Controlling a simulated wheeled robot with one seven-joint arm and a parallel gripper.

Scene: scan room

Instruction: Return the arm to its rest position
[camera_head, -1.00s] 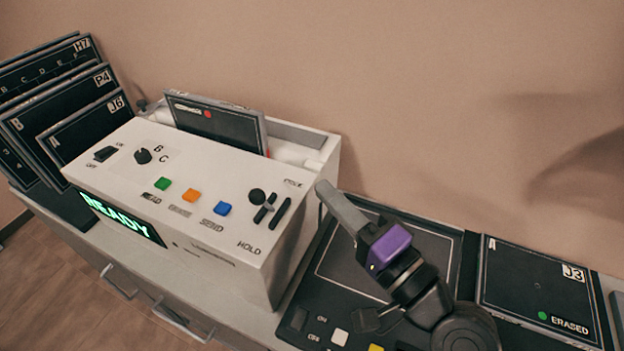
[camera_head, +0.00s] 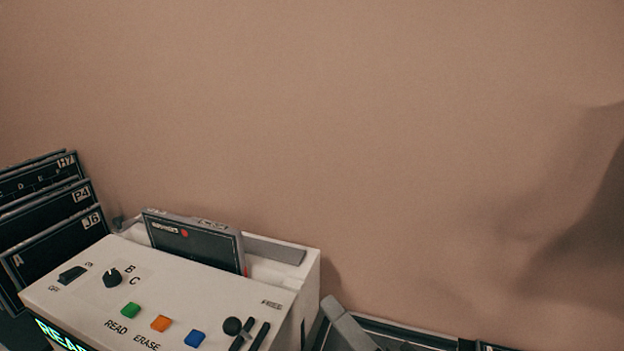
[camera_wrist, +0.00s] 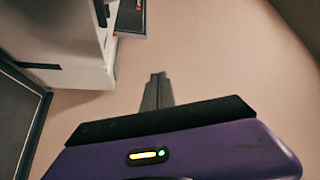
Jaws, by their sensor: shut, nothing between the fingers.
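My gripper (camera_wrist: 156,82) shows in the wrist view with its grey fingers closed together and nothing between them. It points toward the bare wall, apart from the scanner. In the head view only the grey fingers of my gripper (camera_head: 337,309) show at the bottom edge, just right of the white scanner box (camera_head: 215,300); the rest of my arm is out of frame below. The scanner box also shows in the wrist view at the upper left (camera_wrist: 75,55).
A dark cassette (camera_head: 195,243) stands in the scanner's slot, with a red dot on it. Several dark plates (camera_head: 50,235) stand in a rack at the left. A dark panel edge (camera_head: 430,341) shows at the bottom. The wall (camera_head: 400,130) is bare.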

